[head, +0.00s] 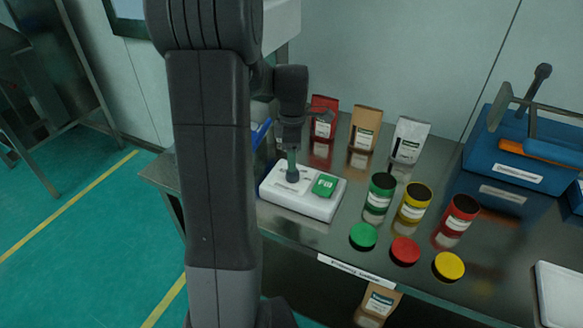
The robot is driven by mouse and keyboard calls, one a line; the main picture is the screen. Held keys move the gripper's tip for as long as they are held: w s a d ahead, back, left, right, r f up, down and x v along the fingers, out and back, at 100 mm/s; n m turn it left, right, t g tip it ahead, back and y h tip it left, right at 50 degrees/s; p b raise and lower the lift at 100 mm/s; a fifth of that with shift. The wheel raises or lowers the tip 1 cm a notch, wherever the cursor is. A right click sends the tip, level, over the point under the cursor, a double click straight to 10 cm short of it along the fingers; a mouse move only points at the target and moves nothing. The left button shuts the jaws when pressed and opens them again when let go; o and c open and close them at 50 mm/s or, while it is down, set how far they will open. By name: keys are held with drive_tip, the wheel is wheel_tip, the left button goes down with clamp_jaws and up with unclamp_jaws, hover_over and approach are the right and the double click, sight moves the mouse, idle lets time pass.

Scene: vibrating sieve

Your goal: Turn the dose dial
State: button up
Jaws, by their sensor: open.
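The dose dial (292,177) looks like a small dark knob on the left part of a white device (318,207). The device lies on the metal table and has a green labelled panel (325,185) to the right of the dial. My gripper (291,158) points down from the wrist and is directly above the dial in the picture. It is open and appears empty. The fingertips are small and partly merge with the dial, so I cannot tell whether they touch or surround it. My arm hides part of the area left of the device.
Three pouches, red (323,118), brown (364,130) and white (409,141), stand behind. Green (379,194), yellow (414,202) and red (459,215) jars stand to the right, with several coloured lids in front.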

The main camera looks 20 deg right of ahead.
sight(292, 175)
wheel_tip(292, 175, down, 6)
drive_tip(key=shift+r, duration=0.1)
drive_tip(key=c, duration=1)
